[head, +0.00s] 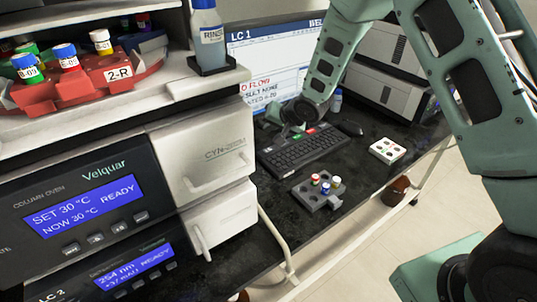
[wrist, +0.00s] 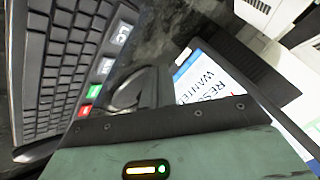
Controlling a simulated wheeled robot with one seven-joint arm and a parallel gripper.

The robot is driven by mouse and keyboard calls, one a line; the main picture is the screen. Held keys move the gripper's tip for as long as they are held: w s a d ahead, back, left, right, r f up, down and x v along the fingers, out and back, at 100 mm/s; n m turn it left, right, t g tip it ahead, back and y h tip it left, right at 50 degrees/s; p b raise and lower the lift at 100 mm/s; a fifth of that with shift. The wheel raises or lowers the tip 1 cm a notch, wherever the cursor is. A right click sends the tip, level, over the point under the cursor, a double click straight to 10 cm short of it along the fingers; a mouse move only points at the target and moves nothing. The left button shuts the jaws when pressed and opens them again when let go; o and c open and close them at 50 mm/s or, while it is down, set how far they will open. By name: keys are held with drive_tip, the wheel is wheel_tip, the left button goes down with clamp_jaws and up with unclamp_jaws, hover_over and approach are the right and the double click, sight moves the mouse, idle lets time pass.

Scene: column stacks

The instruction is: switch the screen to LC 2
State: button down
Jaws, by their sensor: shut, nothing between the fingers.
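The screen (head: 270,65) stands at the back of the bench and reads "LC 1" at its top left, with a red line of text below. Part of it also shows tilted in the wrist view (wrist: 212,75). The dark keyboard (head: 292,155) lies in front of it. In the wrist view the keyboard (wrist: 62,70) has a green key (wrist: 93,92), a red key (wrist: 84,111) and pale labelled keys (wrist: 122,33), too blurred to read surely. My gripper (head: 290,128) is shut and empty over the keyboard's far edge. I cannot tell whether it touches a key.
A mouse (head: 350,128) lies right of the keyboard. A grey block with coloured-cap vials (head: 318,190) and a white tray (head: 387,151) stand nearer the front edge. The column oven (head: 90,205) and a red vial rack (head: 90,80) are at left. Grey instrument boxes (head: 385,85) stand behind my arm.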

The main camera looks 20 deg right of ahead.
sight(271, 153)
wheel_tip(271, 153, down, 6)
drive_tip(key=b, duration=0.3)
drive_tip(key=shift+r+b, duration=0.1)
drive_tip(key=shift+b, duration=0.2)
idle(1.6)
drive_tip(key=shift+f, duration=0.4)
drive_tip(key=shift+f+b, duration=0.4)
drive_tip(key=shift+b, duration=0.05)
idle(0.7)
drive_tip(key=shift+r, duration=0.15)
drive_tip(key=shift+r+p, duration=0.7)
drive_tip(key=shift+p, duration=0.05)
drive_tip(key=shift+r+p, duration=2.05)
drive_tip(key=shift+r, duration=0.45)
